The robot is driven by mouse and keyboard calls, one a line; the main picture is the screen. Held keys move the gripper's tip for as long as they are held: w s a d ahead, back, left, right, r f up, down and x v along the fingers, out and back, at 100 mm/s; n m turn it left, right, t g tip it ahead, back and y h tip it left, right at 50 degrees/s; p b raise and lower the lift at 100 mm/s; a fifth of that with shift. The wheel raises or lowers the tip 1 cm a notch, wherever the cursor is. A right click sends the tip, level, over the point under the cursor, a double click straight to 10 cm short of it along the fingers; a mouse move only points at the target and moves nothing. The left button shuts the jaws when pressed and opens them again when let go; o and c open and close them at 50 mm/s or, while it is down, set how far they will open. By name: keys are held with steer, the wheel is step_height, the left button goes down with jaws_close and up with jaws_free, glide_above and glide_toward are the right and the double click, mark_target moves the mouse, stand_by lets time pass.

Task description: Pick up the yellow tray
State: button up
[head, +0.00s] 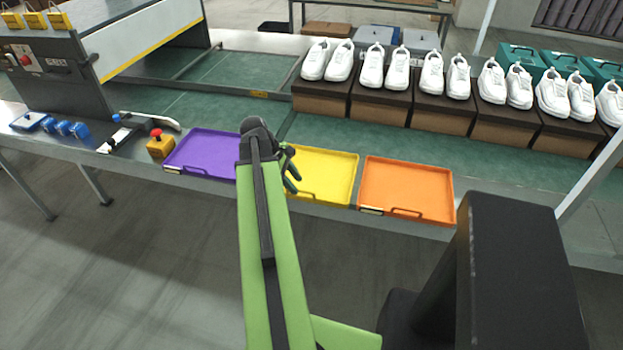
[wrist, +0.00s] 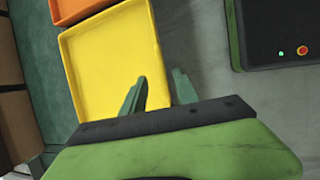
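The yellow tray (head: 326,176) lies on the bench edge between the purple tray (head: 203,153) and the orange tray (head: 408,190). It is empty, and its left part is hidden behind my arm in the head view. In the wrist view the yellow tray (wrist: 112,60) fills the upper middle. My gripper (wrist: 160,88) is open, its two green fingers apart. One finger overlaps the tray's near right part in the picture and the other shows over the floor beyond its edge. I cannot tell whether a finger touches it. In the head view my gripper (head: 290,170) is partly hidden by the arm.
White shoes (head: 386,66) stand on brown boxes (head: 380,102) behind the trays. A yellow box with a red button (head: 160,144) stands left of the purple tray. Blue items (head: 62,126) lie farther left. Open floor (head: 120,250) lies in front of the bench.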

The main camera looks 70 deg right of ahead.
mark_target(301, 191)
steer(key=b+x, duration=0.5)
steer(key=shift+a+f, duration=0.15)
steer(key=shift+f, duration=0.1)
steer(key=shift+r, duration=0.2)
jaws_close()
stand_by(0.9)
